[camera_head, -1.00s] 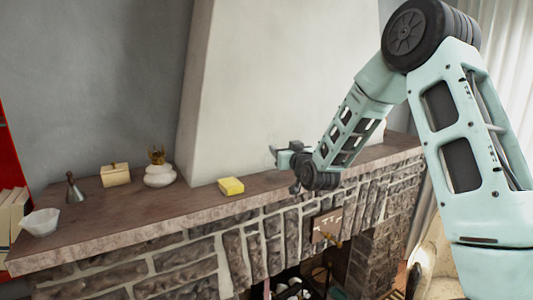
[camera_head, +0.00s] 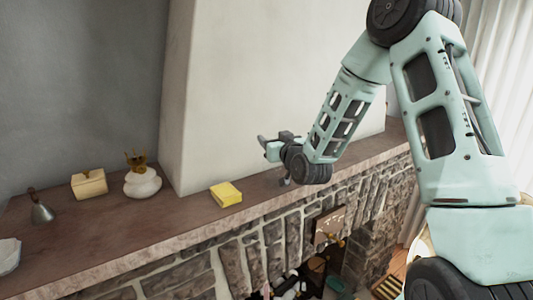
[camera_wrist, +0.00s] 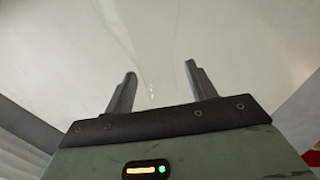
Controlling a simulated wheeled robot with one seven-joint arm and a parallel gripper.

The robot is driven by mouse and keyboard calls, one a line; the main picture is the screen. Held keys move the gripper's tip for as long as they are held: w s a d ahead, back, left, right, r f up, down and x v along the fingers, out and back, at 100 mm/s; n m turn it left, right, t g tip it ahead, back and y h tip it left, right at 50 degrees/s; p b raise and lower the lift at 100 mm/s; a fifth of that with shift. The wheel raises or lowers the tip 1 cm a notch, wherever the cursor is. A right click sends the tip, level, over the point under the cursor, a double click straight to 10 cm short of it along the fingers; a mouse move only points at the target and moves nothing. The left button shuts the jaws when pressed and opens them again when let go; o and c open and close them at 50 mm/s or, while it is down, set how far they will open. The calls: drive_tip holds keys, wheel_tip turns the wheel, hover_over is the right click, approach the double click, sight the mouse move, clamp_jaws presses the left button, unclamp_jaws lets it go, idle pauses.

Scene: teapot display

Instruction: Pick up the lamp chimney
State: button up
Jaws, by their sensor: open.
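My gripper (camera_head: 262,147) is over the mantel shelf, in front of the pale chimney breast, pointing left. In the wrist view its two dark fingers (camera_wrist: 160,67) are spread apart. Faint, curved, clear outlines with small bright glints, perhaps the glass lamp chimney (camera_wrist: 151,88), show between and beyond the fingers. The outlines are too faint to give its edges or its distance, and I cannot tell whether the fingers touch it. I cannot make out a lamp chimney in the head view.
The stone mantel shelf (camera_head: 150,232) carries a yellow block (camera_head: 226,194), a white pot with a gold-brown top (camera_head: 142,183), a cream box (camera_head: 89,185), a grey metal cone (camera_head: 42,213) and a white bowl (camera_head: 9,256). The wall rises close behind. The fireplace is below.

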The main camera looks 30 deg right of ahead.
drive_tip(key=shift+w, duration=0.3)
clamp_jaws()
drive_tip(key=shift+r, duration=0.1)
